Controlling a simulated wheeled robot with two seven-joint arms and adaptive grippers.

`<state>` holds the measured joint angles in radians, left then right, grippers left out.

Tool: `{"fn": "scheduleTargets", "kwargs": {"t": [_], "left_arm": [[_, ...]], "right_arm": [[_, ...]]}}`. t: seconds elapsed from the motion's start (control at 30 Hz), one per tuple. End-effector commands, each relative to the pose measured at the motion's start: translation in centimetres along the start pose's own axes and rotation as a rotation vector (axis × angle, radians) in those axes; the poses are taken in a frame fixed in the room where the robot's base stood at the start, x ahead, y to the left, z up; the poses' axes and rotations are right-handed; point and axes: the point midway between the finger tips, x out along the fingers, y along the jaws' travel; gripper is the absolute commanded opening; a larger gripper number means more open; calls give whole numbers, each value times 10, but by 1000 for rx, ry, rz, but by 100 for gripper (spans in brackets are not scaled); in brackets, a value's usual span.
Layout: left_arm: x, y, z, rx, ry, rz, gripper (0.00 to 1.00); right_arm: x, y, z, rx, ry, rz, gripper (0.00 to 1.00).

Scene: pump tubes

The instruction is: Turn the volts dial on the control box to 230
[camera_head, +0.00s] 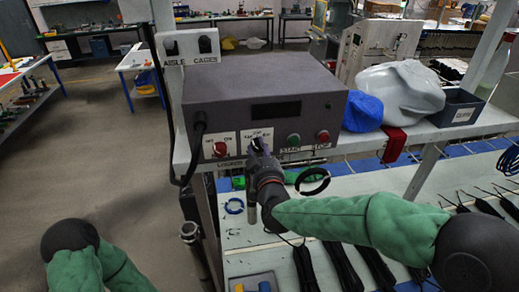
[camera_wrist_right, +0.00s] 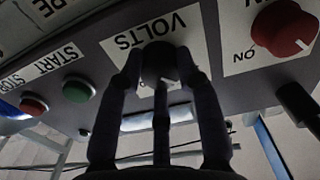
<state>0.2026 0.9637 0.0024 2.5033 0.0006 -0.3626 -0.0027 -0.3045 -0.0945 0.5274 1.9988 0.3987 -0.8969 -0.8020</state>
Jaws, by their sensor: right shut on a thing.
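The grey control box (camera_head: 255,92) sits on the shelf in the head view, its front panel facing me. The dark volts dial (camera_wrist_right: 158,58) shows in the wrist view under the VOLTS label (camera_wrist_right: 157,28). My right gripper (camera_head: 257,150) reaches up to the panel between the red knob and the green button. In the wrist view its fingers (camera_wrist_right: 158,72) close around the dial from both sides. The fingers hide most of the scale and the dial's pointer, so I cannot read its setting. My left arm shows at the lower left, but its gripper is out of view.
A red OFF/ON knob (camera_head: 220,149) sits left of the dial. A green START button (camera_head: 294,140) and red STOP button (camera_head: 323,136) sit to its right. A blue cloth (camera_head: 362,111), a red cloth (camera_head: 394,143) and a grey bin (camera_head: 456,108) are on the shelf.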

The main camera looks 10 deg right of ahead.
Motion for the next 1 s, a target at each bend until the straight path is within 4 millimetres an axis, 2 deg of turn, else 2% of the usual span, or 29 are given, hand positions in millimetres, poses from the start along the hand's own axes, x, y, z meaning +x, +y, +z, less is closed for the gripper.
{"fn": "scheduleTargets", "kwargs": {"t": [0.17,0.37,0.7,1.0], "left_arm": [[3,-1,0,0,0,0,96],[16,-6,-1,0,0,0,96],[50,-18,-2,0,0,0,96],[74,-26,-3,0,0,0,96]], "right_arm": [[1,1,-4,19,11,3,2],[1,2,-5,102,16,5,2],[1,4,-5,374,22,5,2],[1,6,-7,607,23,4,2]]}}
